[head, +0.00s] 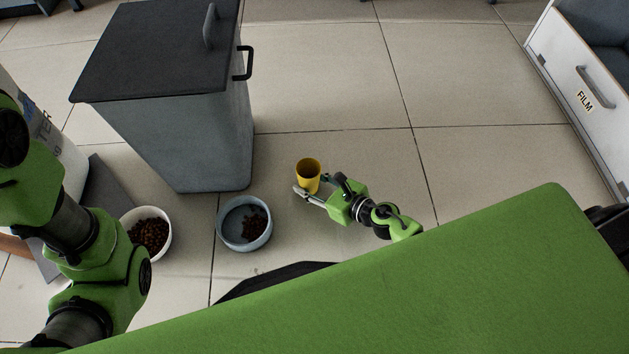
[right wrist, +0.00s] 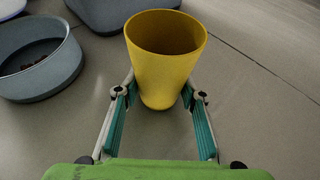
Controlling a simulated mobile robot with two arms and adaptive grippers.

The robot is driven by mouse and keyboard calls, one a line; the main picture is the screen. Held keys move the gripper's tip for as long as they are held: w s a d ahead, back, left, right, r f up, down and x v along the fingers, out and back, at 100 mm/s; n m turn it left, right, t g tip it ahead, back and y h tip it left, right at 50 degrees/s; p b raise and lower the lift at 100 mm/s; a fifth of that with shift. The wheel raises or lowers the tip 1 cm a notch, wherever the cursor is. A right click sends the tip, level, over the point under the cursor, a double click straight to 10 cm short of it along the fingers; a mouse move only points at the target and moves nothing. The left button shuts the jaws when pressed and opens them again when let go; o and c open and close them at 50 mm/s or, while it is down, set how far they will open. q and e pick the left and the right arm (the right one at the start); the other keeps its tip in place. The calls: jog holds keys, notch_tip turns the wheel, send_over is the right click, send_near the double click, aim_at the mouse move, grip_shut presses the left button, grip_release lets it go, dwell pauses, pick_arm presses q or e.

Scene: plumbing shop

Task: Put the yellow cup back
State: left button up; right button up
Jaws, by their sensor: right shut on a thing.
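The yellow cup (head: 308,174) is upright, with its mouth up, right of the bowls. It also fills the middle of the right wrist view (right wrist: 166,60), and its inside looks empty. My right gripper (head: 322,190) is shut on the cup, with one finger on each side of its lower part, as the right wrist view (right wrist: 160,108) shows. I cannot tell whether the cup's base touches the floor. Of my left arm, only links show at the left of the head view; its gripper is not in view.
A blue-grey bowl (head: 226,236) with some brown kibble stands left of the cup, and a white bowl (head: 164,213) full of kibble stands farther left. A grey bin (head: 190,140) with a dark lid stands behind. A drawer marked FILM (head: 575,85) is at right. The tiled floor between is clear.

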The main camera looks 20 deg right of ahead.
jog(key=shift+f, duration=0.2)
jog(key=shift+r, duration=0.1)
jog(key=shift+f, duration=0.25)
jog(key=o, duration=1.1)
jog(key=shift+r, duration=0.1)
